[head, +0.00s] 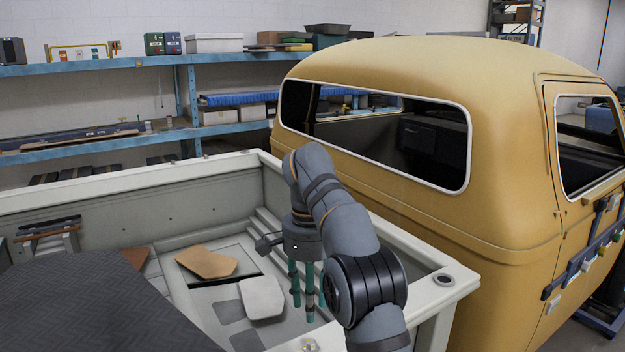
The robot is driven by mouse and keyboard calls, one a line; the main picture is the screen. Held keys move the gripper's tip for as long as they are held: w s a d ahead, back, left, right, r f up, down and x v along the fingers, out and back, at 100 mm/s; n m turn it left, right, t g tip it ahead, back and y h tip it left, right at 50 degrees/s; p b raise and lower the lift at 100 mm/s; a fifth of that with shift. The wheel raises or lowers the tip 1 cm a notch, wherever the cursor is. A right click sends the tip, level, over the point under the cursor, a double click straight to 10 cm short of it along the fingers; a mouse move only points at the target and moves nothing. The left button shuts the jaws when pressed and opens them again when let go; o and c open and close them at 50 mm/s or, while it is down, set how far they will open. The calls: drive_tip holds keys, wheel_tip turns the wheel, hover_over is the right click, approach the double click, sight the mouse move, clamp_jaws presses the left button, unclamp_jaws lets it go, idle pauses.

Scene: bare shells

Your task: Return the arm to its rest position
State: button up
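My arm reaches from the bottom edge over the right side of the pale truck bed (190,188), bent at its elbow. My gripper (308,298) hangs at its end, pointing down into the bed, in front of the bed's inner step. Its teal fingers stand apart with a visible gap, and I see nothing held between them. A whitish rounded panel (262,298) lies just left of the fingers; it looks apart from them, but the depth is hard to judge. A tan panel (207,262) lies farther left on a dark-edged sheet.
The yellow cab (520,150) stands close on the right, behind the bed's wall. A dark textured sheet (85,305) covers the front left. A reddish-brown piece (134,258) lies beside it. Blue shelves (120,66) with boxes line the back wall. The air above the bed's left half is clear.

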sight(310, 343)
wheel_tip(310, 343, down, 11)
drive_tip(key=shift+s+f, duration=0.1)
drive_tip(key=shift+s, duration=0.05)
drive_tip(key=shift+r+n+p, duration=0.3)
drive_tip(key=shift+n+p, duration=0.05)
drive_tip(key=shift+n, duration=0.35)
drive_tip(key=n+p, duration=0.1)
drive_tip(key=n, duration=0.4)
drive_tip(key=shift+d, duration=0.1)
drive_tip(key=n+p, duration=0.2)
drive_tip(key=n, duration=0.3)
drive_tip(key=shift+d+n, duration=0.1)
drive_tip(key=shift+n, duration=0.3)
drive_tip(key=n, duration=0.4)
drive_tip(key=shift+w+p, duration=0.2)
drive_tip(key=shift+p, duration=0.2)
drive_tip(key=shift+d, duration=0.1)
